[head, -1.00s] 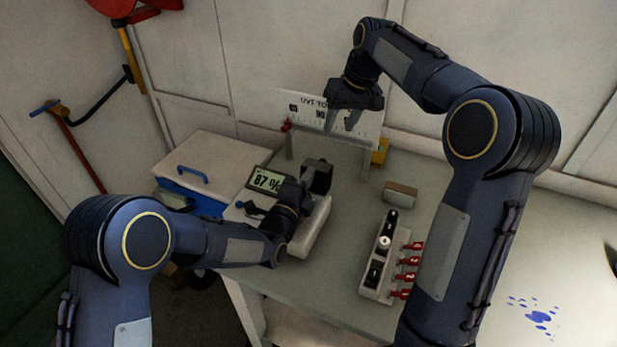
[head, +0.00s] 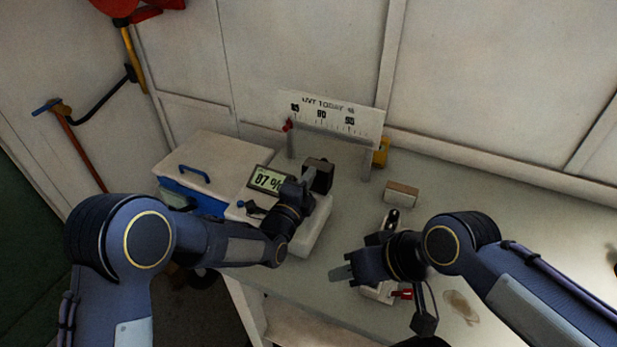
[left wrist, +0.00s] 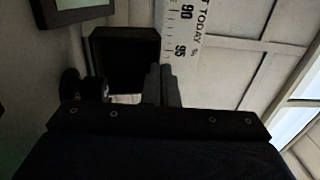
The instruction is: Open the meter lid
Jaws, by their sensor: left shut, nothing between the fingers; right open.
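The meter (head: 312,232) is a pale box on the bench with a screen reading 87 % (head: 268,180). A black, box-shaped part, apparently its lid (head: 318,172), stands on its far side; in the left wrist view (left wrist: 125,45) it looks like a hollow square. I cannot tell if it is fully open. My left gripper (head: 306,184) is shut and empty beside this black part; its fingers also show in the left wrist view (left wrist: 162,85). Contact is unclear. My right gripper (head: 352,268) is open and empty, low over the front of the bench.
A strip with red tags (head: 402,293) lies partly hidden under my right gripper. A scale board (head: 330,115) stands behind the meter. A blue cooler with a white lid (head: 215,165) is left, and a small tan block (head: 401,192) lies right. The bench's back right is clear.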

